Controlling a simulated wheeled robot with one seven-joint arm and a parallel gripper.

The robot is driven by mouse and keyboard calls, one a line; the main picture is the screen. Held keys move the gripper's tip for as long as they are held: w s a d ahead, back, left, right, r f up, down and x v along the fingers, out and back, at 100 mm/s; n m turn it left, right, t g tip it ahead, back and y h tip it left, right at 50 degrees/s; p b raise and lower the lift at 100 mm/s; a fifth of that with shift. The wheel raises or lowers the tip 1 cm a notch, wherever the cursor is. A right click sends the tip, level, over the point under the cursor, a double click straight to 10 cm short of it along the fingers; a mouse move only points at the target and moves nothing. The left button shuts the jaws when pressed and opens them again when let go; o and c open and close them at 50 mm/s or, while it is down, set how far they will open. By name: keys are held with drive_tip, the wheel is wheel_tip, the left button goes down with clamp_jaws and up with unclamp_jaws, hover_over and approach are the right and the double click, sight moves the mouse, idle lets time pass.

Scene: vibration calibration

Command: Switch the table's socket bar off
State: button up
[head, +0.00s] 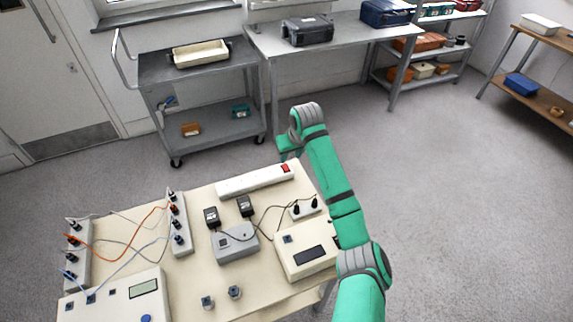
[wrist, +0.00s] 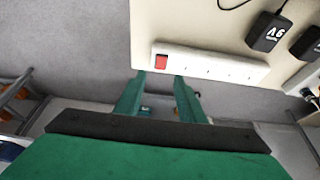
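The white socket bar (head: 250,183) lies along the far edge of the cream table. Its red switch (head: 285,168) is at the bar's right end in the head view. In the wrist view, the bar (wrist: 215,67) has the red switch (wrist: 161,62) at its left end. I cannot tell the switch's position. My gripper (wrist: 160,77) shows two green fingers apart with nothing between them. Their tips appear just below the switch in the wrist view, with no clear contact. In the head view, my gripper (head: 288,152) is just beyond the table's far edge, near the switch; its fingertips are not clear.
Two black power adapters (head: 211,217) lie in front of the bar. A grey box (head: 235,243), a cream meter (head: 306,252) and wired terminal strips (head: 180,226) crowd the table (head: 205,185). A grey cart (head: 200,80) stands behind. Floor to the right is clear.

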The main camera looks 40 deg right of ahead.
sight(286, 167)
drive_tip(key=x, duration=0.9)
drive_tip(key=shift+w+f, duration=0.1)
drive_tip(key=shift+w, duration=0.1)
